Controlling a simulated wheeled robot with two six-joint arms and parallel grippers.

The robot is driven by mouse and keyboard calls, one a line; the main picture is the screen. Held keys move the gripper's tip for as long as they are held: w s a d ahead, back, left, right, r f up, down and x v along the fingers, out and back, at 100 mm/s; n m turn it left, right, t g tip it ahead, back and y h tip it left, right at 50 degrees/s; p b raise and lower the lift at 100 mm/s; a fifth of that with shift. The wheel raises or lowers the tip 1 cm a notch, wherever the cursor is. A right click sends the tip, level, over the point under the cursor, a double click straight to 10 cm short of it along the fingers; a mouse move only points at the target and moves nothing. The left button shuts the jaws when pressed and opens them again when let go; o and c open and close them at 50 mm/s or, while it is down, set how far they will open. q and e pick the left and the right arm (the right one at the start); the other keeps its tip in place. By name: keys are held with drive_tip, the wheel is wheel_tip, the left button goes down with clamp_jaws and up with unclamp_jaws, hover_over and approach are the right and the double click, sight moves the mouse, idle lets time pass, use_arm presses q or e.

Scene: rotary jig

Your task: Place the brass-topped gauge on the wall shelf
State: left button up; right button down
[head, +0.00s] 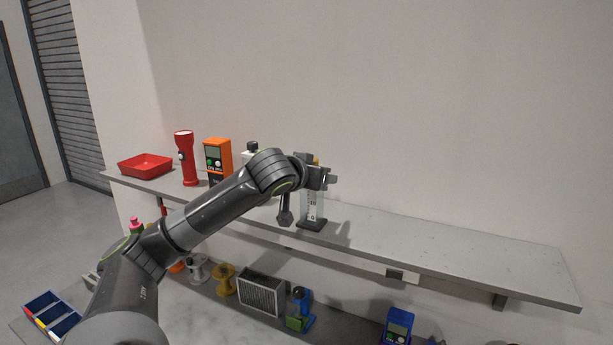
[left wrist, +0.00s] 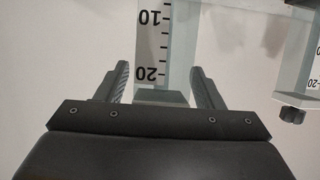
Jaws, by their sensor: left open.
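The gauge (head: 312,205) is a clear upright block with a white and black scale and a dark foot. It stands on the wall shelf (head: 440,246), and a bit of brass (head: 316,161) shows at its top. My left gripper (head: 330,177) is at the gauge's upper part. In the left wrist view the gripper (left wrist: 162,85) is open, with the gauge (left wrist: 153,45) between its fingers and a gap on each side. The gripper hides part of the gauge in the head view. My right gripper is not in view.
A red tray (head: 146,165), red flashlight (head: 185,158), orange meter (head: 217,155) and a dark-capped item (head: 252,147) stand left on the shelf. The shelf's right is clear. Spools, a grey vent box (head: 262,293) and blue devices (head: 397,326) sit below. Another scaled clear block (left wrist: 300,75) is at right in the wrist view.

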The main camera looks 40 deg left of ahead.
use_arm(q)
drive_tip(key=b+v, duration=1.2)
idle(0.9)
drive_tip(key=shift+a, duration=0.1)
idle(0.4)
